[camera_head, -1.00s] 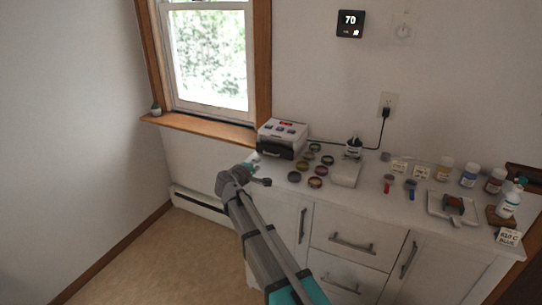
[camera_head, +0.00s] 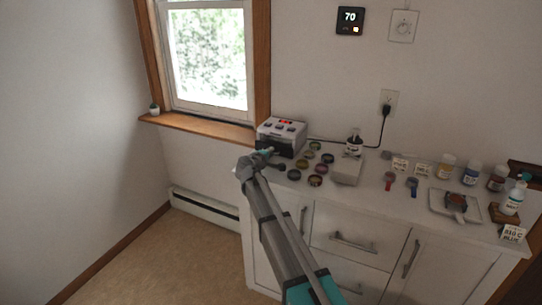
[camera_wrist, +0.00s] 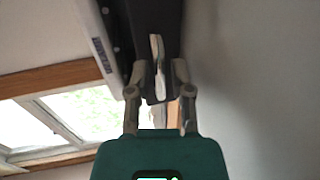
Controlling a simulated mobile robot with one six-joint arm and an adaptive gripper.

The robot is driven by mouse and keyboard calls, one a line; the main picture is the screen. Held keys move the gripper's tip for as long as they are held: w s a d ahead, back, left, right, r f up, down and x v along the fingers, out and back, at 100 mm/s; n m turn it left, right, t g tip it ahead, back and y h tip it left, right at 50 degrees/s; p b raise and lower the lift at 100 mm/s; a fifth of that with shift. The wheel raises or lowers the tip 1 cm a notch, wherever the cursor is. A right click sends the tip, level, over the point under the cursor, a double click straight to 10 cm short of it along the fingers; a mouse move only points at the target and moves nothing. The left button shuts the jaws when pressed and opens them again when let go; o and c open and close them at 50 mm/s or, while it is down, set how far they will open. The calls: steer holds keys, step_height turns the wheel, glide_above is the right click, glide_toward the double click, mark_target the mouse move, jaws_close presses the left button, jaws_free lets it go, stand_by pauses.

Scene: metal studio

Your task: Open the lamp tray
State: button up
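The lamp unit (camera_head: 282,130) is a white box with a dark front tray, at the back left of the counter below the window. The dark tray front (camera_wrist: 150,25) fills the top of the wrist view, with a pale handle (camera_wrist: 157,60) standing out from it. My gripper (camera_wrist: 158,75) is open, with one finger on each side of the handle; contact cannot be made out. In the head view my gripper (camera_head: 268,156) is at the unit's front and hides part of the tray, which appears closed.
Several small round dark-rimmed jars (camera_head: 316,168) stand close to the right of my gripper. A pale box (camera_head: 346,169) is beyond them. Bottles (camera_head: 471,174), tools and a small tray (camera_head: 440,203) occupy the right of the counter (camera_head: 372,200). Floor at left is clear.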

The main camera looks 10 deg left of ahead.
steer(key=shift+w+d+f, duration=0.15)
steer(key=shift+w+d, duration=0.1)
steer(key=shift+w, duration=0.35)
jaws_close()
